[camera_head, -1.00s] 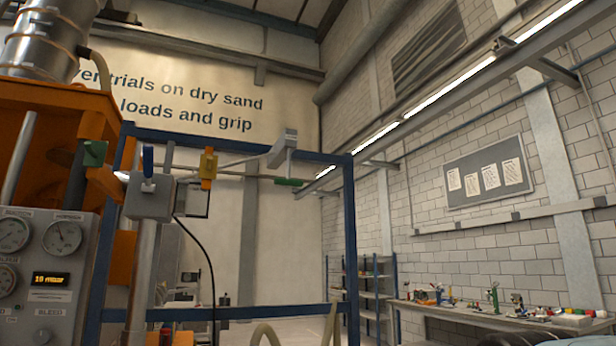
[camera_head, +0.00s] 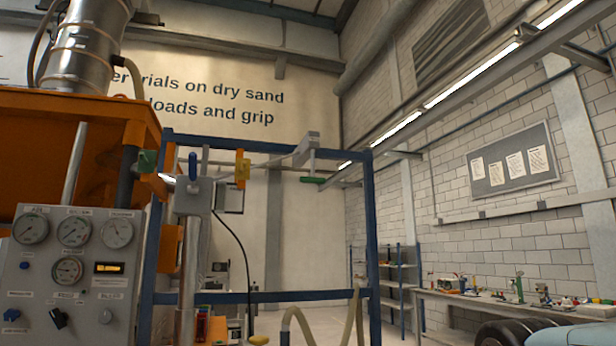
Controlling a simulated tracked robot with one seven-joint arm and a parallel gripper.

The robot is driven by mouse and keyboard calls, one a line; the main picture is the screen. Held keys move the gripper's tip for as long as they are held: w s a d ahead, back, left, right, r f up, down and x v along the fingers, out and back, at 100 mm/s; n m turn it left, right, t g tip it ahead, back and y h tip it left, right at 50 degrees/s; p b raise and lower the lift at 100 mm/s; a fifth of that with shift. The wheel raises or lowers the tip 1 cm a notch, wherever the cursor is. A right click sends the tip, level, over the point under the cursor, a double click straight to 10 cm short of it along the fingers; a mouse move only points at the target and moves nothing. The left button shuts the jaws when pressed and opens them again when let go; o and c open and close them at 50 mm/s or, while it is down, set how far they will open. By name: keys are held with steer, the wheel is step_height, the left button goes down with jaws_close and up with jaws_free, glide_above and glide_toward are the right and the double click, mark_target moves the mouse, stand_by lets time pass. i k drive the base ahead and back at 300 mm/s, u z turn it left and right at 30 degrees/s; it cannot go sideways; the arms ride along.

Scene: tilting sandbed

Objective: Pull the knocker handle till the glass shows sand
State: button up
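An orange hopper (camera_head: 60,145) with a silver duct above it stands at the left. A green block (camera_head: 147,162) sits at the hopper's right edge. A grey arm (camera_head: 307,150) hangs from a thin rail, with a green bar (camera_head: 313,180) at its lower end. A blue upright lever (camera_head: 193,167) rises from a grey box on a post. I cannot tell which of these is the knocker handle. No sight glass or sand in it can be made out. My gripper is not in view.
A gauge panel (camera_head: 75,275) fills the lower left, with an amber display. A blue frame (camera_head: 371,240) stands in the middle, with pale hoses (camera_head: 300,320) at its foot. A workbench (camera_head: 480,300) with small items runs along the right wall, and dark tyres (camera_head: 515,333) show at the lower right.

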mark_target(313, 180)
steer(key=u, duration=0.05)
steer(key=i, duration=0.9)
steer(key=z, duration=0.1)
